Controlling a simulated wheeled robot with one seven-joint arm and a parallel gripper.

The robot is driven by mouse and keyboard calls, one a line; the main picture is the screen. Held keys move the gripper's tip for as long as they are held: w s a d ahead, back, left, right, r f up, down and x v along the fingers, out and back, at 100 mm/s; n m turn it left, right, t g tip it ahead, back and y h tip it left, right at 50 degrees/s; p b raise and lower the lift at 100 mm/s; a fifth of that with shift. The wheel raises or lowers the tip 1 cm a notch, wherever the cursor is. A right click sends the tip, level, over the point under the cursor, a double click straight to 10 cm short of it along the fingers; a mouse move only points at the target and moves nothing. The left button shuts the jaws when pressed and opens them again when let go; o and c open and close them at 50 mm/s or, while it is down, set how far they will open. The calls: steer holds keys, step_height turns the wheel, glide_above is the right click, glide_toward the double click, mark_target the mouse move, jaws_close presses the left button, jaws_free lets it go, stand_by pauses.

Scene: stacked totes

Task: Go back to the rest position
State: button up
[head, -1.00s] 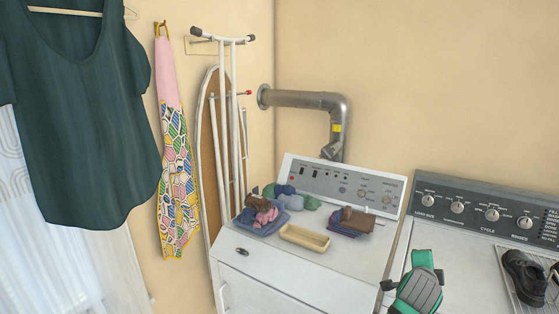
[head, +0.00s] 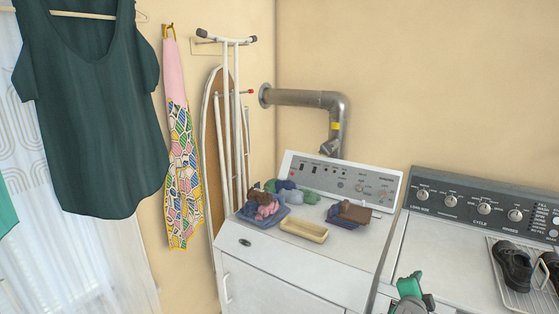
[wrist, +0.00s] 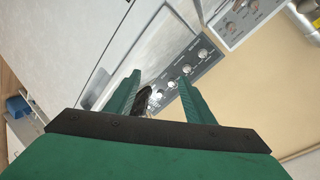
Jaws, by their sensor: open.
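My gripper (wrist: 155,98) fills the lower part of the wrist view, with its two green fingers spread apart and nothing held between them. The rest of my arm is out of the head view. The fingers touch nothing that I can see.
A white dryer (head: 262,262) bears a blue tray (head: 262,220) of cloths, an empty tan tray (head: 304,230) and a folded pile (head: 349,214). A washer (head: 440,250) with black shoes (head: 513,266) on a rack stands right. Clothes and an ironing board hang left.

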steer(key=s+a+f+n+t+y, duration=0.4)
steer(key=s+a+f+n, duration=0.9)
steer(key=s+a+f, duration=0.8)
steer(key=s+a+r+n+y, duration=0.2)
steer(key=s+a+r+n, duration=0.1)
steer(key=s+a, duration=0.7)
steer(key=s+a+r+n+y, duration=0.2)
steer(key=s+a, duration=0.7)
steer(key=s, duration=0.9)
step_height(320, 180, up, 3)
steer(key=shift+a+f+n+t+y, duration=0.2)
steer(key=shift+a+n+t+y, duration=0.2)
steer(key=shift+n, duration=0.1)
